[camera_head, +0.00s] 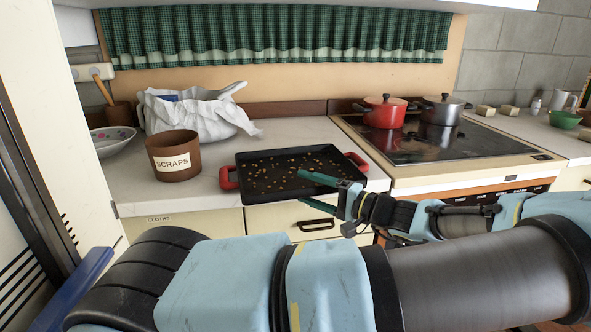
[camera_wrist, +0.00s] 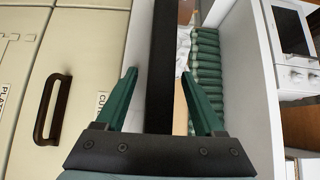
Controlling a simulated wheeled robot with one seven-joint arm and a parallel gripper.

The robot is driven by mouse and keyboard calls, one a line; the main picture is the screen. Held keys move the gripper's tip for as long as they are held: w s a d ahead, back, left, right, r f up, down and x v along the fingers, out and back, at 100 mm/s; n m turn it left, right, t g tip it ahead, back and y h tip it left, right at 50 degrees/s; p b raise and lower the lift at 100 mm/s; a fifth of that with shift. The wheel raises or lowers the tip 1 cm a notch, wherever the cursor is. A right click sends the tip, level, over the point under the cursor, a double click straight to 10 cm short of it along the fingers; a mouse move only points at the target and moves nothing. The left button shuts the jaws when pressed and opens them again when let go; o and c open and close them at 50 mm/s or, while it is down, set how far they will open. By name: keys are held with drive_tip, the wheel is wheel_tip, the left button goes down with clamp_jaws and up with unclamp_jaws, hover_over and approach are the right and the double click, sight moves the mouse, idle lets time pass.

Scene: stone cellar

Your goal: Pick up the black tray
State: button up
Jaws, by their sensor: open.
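The black tray (camera_head: 262,196) lies level on the white counter in the head view. It has red handles at its left and right ends, and small yellow-brown bits are scattered over its floor. My gripper (camera_head: 300,186) is at its front edge, right of the middle, with one green finger above the other. In the wrist view, the open gripper (camera_wrist: 158,72) has the dark edge of the tray (camera_wrist: 162,50) between its fingers. Gaps show on both sides of that edge, so it does not appear clamped. My wrist hides part of the counter edge.
A brown scraps bin (camera_head: 173,157) stands left of the tray, with a crumpled white bag (camera_head: 197,117) behind it. A red pot (camera_head: 384,112) and a dark pot (camera_head: 442,109) stand on the stove (camera_head: 440,148) to the right. A drawer handle (camera_head: 316,225) sits below the tray.

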clamp_jaws()
idle(0.6)
idle(0.8)
